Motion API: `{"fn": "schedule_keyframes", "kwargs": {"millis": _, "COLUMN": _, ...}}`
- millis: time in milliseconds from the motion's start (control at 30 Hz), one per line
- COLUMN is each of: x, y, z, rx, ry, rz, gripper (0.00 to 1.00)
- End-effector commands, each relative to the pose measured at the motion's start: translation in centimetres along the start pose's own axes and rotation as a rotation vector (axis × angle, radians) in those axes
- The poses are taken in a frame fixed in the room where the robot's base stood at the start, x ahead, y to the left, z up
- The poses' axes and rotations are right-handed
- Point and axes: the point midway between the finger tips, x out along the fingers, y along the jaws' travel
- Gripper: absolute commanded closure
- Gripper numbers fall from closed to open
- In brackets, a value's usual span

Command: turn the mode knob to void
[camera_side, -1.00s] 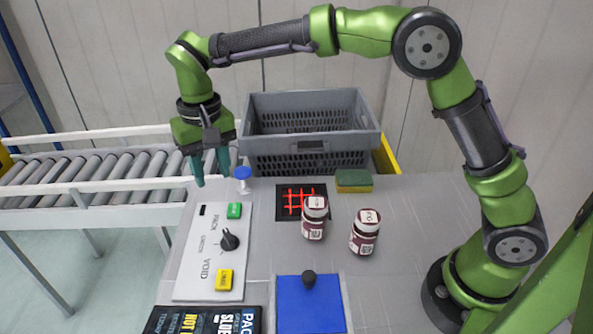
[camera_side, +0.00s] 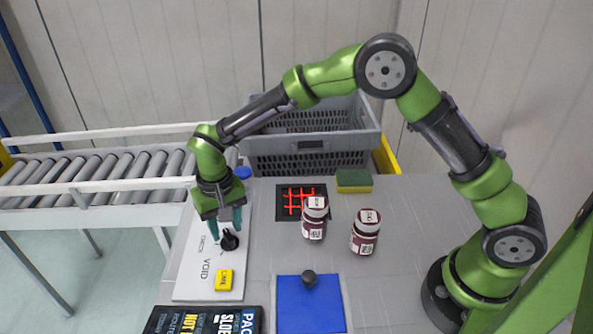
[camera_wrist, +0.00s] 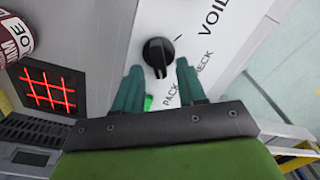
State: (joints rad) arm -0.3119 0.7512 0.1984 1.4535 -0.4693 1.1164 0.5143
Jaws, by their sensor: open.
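The black mode knob (camera_side: 229,240) sits on a pale panel (camera_side: 190,283) at the left of the table. The wrist view shows the knob (camera_wrist: 158,53) with the words VOID, CHECK and PACK printed around it. Its pointer's exact aim is hard to tell. My gripper (camera_side: 226,226) is open and empty, with its teal fingertips close above the knob in the side view. In the wrist view the fingers (camera_wrist: 160,80) lie on either side of the knob's near edge. I cannot tell whether they touch it.
A yellow button (camera_side: 224,280) is on the panel's near end. Two dark red jars (camera_side: 314,218) (camera_side: 365,232) stand to the right, by a red grid pad (camera_side: 291,203). A blue mat with a black knob (camera_side: 310,304), a grey crate (camera_side: 312,160) and a sponge (camera_side: 353,181) surround them.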

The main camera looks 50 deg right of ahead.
Motion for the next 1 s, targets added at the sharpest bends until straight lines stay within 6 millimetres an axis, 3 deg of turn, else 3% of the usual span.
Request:
{"fn": "schedule_keyframes", "kwargs": {"millis": 400, "x": 1.09, "y": -0.01, "z": 0.05, "rx": 0.0, "ry": -0.001, "rz": 0.0, "gripper": 0.6}}
{"fn": "schedule_keyframes", "kwargs": {"millis": 700, "x": 1.06, "y": -0.01, "z": 0.04, "rx": -0.001, "ry": -0.001, "rz": 0.0, "gripper": 1.0}}
{"fn": "schedule_keyframes", "kwargs": {"millis": 1000, "x": 1.03, "y": -0.03, "z": 0.03, "rx": -0.015, "ry": 0.0, "rz": -0.001, "gripper": 1.0}}
